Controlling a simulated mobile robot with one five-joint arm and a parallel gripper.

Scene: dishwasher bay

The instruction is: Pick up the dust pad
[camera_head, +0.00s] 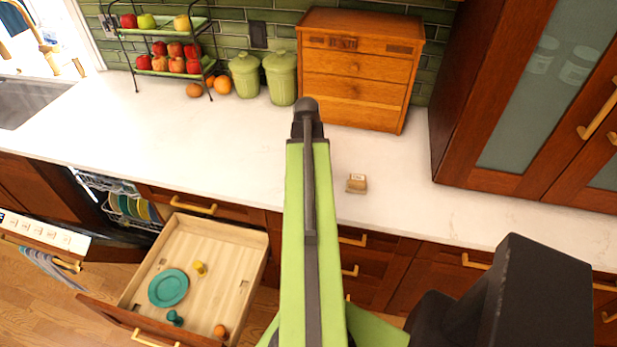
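A small tan block (356,183) with a pale label lies on the white counter, right of my green arm. It may be the dust pad, but it is too small to tell for sure. My arm rises from the bottom middle, and its dark far end is over the counter, left of and beyond the block. I see no gripper fingers in this view, and nothing visible touches the block.
A wooden drawer chest (357,66), green canisters (281,78) and a fruit rack (168,55) stand along the wall. An open drawer (232,237) holding a teal plate (168,288) juts out below, beside the open dishwasher (122,205). Counter around the block is clear.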

